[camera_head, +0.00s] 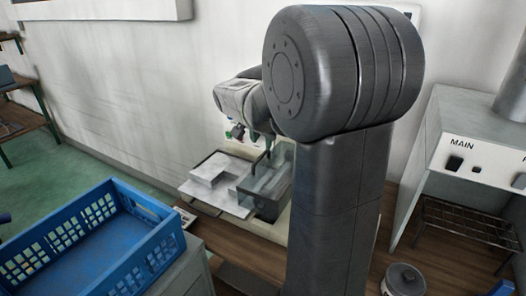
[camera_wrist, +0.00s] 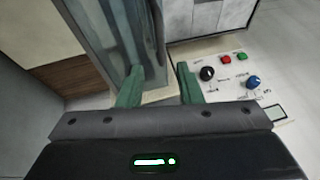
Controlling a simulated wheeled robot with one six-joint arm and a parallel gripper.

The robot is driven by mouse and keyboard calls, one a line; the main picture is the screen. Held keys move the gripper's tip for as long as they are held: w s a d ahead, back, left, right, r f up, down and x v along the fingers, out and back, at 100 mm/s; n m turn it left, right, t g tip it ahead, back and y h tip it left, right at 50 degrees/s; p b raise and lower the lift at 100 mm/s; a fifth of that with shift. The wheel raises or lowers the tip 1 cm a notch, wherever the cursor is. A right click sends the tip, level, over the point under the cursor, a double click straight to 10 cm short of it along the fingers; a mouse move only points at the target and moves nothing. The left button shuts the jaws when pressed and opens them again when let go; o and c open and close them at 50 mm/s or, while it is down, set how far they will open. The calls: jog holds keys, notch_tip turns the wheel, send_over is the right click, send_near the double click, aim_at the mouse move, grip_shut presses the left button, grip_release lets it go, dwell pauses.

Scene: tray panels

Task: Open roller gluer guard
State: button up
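The roller gluer stands on the wooden bench beyond my arm, with a pale base and a flat light tray (camera_head: 215,186) on its left. Its see-through grey guard (camera_head: 268,184) is at the machine's right part, partly hidden by my arm; whether it is fully closed I cannot tell. In the wrist view the guard (camera_wrist: 120,38) is a tall streaked grey panel beside the left finger. In the head view my gripper (camera_head: 262,150) hangs close above the guard.
A control panel (camera_wrist: 230,75) with black and blue knobs and red and green buttons lies right of my fingers. A blue crate (camera_head: 95,245) stands at the front left. A grey cabinet marked MAIN (camera_head: 470,150) and a lidded pot (camera_head: 403,280) are at right.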

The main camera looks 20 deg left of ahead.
aim_at(262, 155)
jog(key=x, duration=0.6)
jog(key=shift+w+f, duration=0.15)
jog(key=shift+f, duration=0.15)
jog(key=shift+a, duration=0.1)
grip_shut()
